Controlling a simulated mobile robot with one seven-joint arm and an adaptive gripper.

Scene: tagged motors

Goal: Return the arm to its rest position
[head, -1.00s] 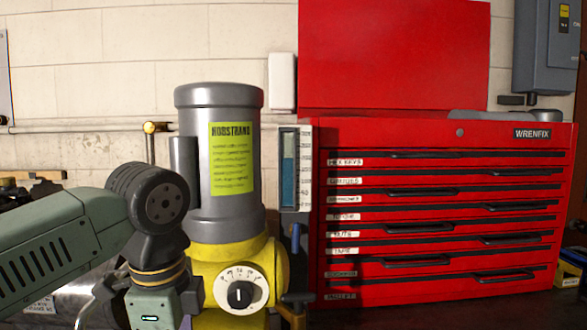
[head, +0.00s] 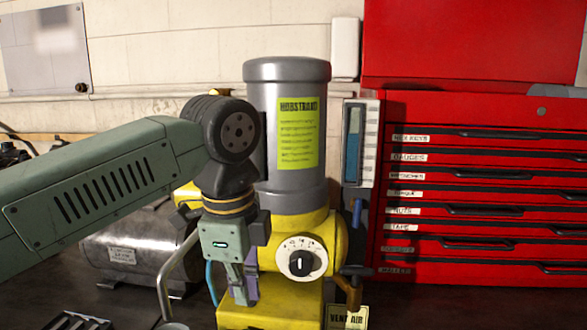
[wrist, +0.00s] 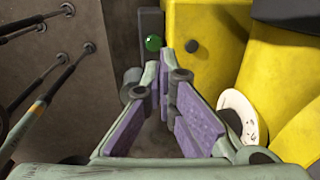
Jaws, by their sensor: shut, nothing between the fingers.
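My green-grey arm reaches in from the left in the head view, bending down at a dark wrist joint. My gripper (head: 243,298) points down in front of the yellow base of a grey-and-yellow machine (head: 288,190). Its purple-padded fingers are shut and hold nothing. In the wrist view the fingertips (wrist: 168,78) come together close to the yellow housing (wrist: 205,75); I cannot tell whether they touch it. A white dial (head: 300,262) with a black knob is just right of the gripper, and its edge also shows in the wrist view (wrist: 242,115).
A red drawer cabinet (head: 475,190) stands at the right. A grey tank (head: 125,255) and a bent metal pipe (head: 172,275) are left of the gripper. A "VENT AIR" tag (head: 346,317) hangs low at the machine's right. A panel (head: 45,50) is on the wall.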

